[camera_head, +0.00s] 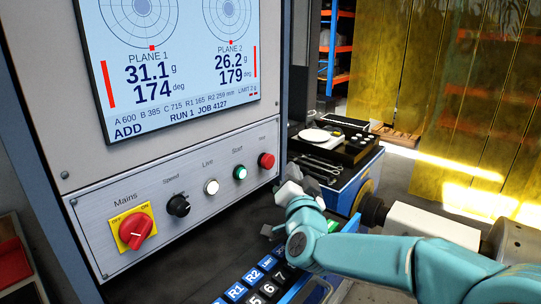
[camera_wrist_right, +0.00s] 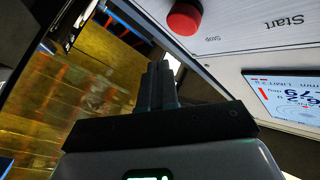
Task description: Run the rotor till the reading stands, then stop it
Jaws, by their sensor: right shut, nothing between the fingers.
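The lit screen (camera_head: 180,65) reads PLANE 1 31.1 g, 174 degrees and PLANE 2 26.2 g, 179 degrees, with "RUN 1 JOB 4127" and "ADD" below. The panel beneath holds the green Start button (camera_head: 240,173), the red Stop button (camera_head: 266,160), a white Live lamp (camera_head: 211,187) and a black Speed knob (camera_head: 178,205). My right gripper (camera_head: 283,192) is shut and empty, just below and right of Stop, apart from it. In the right wrist view, its closed fingers (camera_wrist_right: 158,85) are below the red Stop button (camera_wrist_right: 184,20). My left gripper is not in view.
The red Mains switch (camera_head: 136,231) is at the panel's left. A keypad (camera_head: 255,282) lies below. A tool cart (camera_head: 340,150) and yellow curtain (camera_head: 470,100) stand behind.

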